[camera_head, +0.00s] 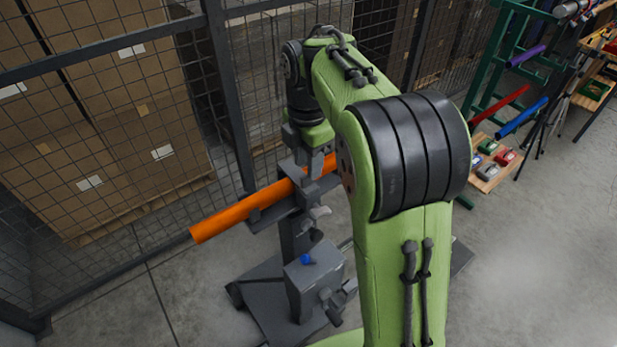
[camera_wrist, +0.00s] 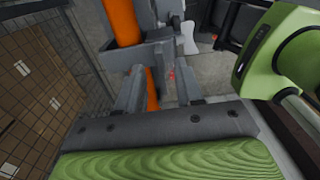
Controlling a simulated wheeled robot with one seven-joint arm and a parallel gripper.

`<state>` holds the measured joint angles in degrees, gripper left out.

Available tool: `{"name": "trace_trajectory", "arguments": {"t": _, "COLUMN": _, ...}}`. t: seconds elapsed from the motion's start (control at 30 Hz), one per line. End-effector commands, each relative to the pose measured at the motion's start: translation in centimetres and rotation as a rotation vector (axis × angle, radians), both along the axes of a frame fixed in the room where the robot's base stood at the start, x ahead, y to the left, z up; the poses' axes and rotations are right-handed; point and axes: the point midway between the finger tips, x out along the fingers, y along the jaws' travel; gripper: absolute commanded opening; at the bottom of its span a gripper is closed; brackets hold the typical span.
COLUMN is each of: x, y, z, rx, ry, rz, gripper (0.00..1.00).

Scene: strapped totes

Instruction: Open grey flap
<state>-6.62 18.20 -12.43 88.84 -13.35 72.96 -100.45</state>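An orange pipe (camera_head: 243,211) lies across a grey clamp stand (camera_head: 277,215). In the wrist view the orange pipe (camera_wrist: 122,22) runs under a grey clamp piece (camera_wrist: 142,55), which seems to be the flap and lies across it. My gripper (camera_wrist: 161,88) points at this clamp with its two grey fingers apart. Part of the pipe shows near the left finger. No held thing is visible between the fingers. In the head view my gripper (camera_head: 311,178) is over the clamp, and my arm hides part of it. Whether a finger touches the flap I cannot tell.
A pale lever (camera_head: 318,213) sticks out below the clamp. A grey block with a blue knob (camera_head: 306,259) stands on the base. A wire mesh fence (camera_head: 110,120) with cartons behind it is close on the left.

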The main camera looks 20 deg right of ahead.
Motion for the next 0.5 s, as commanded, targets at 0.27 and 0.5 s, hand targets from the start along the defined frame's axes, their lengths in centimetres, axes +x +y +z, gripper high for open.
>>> {"name": "trace_trajectory", "arguments": {"t": 0.27, "x": 0.0, "y": 0.0, "z": -3.4, "rx": 0.000, "ry": 0.000, "rz": 0.000, "gripper": 0.36}}
{"name": "trace_trajectory", "arguments": {"t": 0.5, "x": 0.0, "y": 0.0, "z": -3.4, "rx": -0.001, "ry": -0.001, "rz": 0.000, "gripper": 0.35}}
